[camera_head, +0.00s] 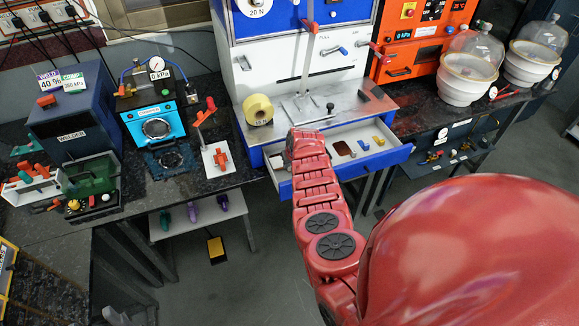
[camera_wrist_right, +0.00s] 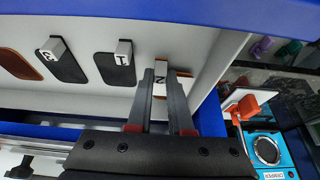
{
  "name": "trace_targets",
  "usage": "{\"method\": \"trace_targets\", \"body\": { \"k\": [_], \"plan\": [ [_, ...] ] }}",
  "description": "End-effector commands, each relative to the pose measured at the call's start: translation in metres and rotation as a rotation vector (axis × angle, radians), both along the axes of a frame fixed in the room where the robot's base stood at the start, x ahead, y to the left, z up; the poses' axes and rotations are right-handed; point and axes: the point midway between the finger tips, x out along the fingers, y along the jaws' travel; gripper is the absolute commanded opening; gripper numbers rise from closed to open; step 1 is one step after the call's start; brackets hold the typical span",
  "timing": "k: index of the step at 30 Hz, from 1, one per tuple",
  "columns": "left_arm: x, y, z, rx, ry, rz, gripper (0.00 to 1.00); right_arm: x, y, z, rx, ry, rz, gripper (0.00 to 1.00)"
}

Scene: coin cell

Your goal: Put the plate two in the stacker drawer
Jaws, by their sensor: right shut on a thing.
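Plate two is a brown plate with a pale upright tab marked 2 (camera_wrist_right: 160,78), seen in the right wrist view. My right gripper (camera_wrist_right: 168,95) is shut on this tab, one finger on each side. The fingers hide much of the plate, and I cannot tell whether it touches the drawer floor. The stacker drawer (camera_head: 395,156) is pulled open under the blue and white machine. My red right arm reaches over its left part in the head view and hides plate two there. My left gripper is not in view.
Beside plate two, dark plates marked 1 (camera_wrist_right: 120,68) and 3 (camera_wrist_right: 65,65) lie in the drawer. Blue (camera_head: 363,145) and yellow (camera_head: 379,141) pieces lie toward its right. The blue crimper (camera_head: 155,118) stands to the left.

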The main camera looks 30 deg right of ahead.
Motion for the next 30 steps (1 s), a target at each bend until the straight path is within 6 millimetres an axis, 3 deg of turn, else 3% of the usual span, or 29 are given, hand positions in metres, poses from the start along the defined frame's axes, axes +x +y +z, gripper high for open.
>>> {"method": "trace_targets", "body": {
  "k": [19, 20, 24, 30],
  "plan": [
    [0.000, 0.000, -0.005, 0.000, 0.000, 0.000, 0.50, 0.000, 0.000, -0.016, 0.000, -0.002, -0.001, 0.00],
    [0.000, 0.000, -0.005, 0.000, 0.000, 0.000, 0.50, 0.000, 0.000, -0.016, 0.000, -0.002, -0.001, 0.20],
    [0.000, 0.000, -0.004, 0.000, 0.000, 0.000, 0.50, 0.000, 0.000, -0.015, 0.000, -0.002, -0.001, 0.46],
    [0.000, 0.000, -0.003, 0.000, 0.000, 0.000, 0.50, 0.000, 0.000, -0.015, 0.000, -0.002, -0.001, 0.49]
  ]
}}
